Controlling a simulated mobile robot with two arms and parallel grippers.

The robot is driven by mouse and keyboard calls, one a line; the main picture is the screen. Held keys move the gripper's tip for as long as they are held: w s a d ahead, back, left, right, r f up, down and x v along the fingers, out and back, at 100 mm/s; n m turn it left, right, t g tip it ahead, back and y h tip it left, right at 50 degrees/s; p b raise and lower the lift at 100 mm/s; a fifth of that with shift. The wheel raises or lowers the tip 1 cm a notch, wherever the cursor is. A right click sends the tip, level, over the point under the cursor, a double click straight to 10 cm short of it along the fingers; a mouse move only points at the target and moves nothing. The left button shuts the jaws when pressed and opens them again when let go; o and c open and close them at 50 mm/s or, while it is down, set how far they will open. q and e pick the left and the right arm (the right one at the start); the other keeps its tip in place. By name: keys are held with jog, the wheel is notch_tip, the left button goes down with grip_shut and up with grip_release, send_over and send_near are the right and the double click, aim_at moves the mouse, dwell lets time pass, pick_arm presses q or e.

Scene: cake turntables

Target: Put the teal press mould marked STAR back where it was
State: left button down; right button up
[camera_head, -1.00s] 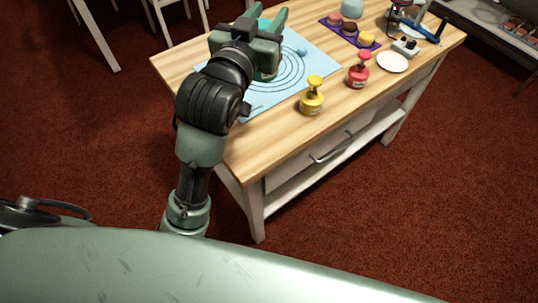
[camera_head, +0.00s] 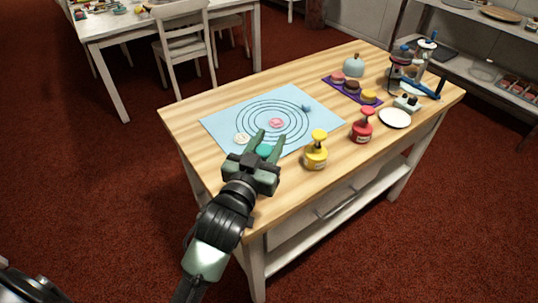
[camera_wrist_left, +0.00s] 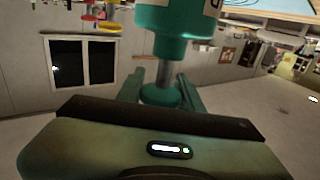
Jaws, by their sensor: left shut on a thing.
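A yellow press mould (camera_head: 316,155) and a red press mould (camera_head: 362,128) stand upright to the right, on the wooden table (camera_head: 285,185).
The blue ringed mat (camera_head: 220,121) bears a pink piece (camera_head: 276,122), a cream disc (camera_head: 242,138) and a small blue piece (camera_head: 306,108). A purple tray (camera_head: 378,101) with cakes, a white plate (camera_head: 395,118) and a blue-grey dome (camera_head: 353,66) stand farther right.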

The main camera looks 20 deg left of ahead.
pick_arm(q)
jog(key=shift+f, duration=1.95)
jog(key=shift+b, duration=0.3)
jog(key=shift+f, duration=0.2)
jog(key=c, duration=0.9)
grip_release()
jog(key=shift+r, duration=0.15)
jog(key=shift+s, duration=0.2)
jog(key=s, duration=0.7)
jog(key=s+p, duration=0.1)
jog(key=s, duration=0.3)
jog(key=shift+s+a+r, duration=0.1)
jog(key=shift+s+a, duration=0.25)
jog(key=shift+a, duration=0.05)
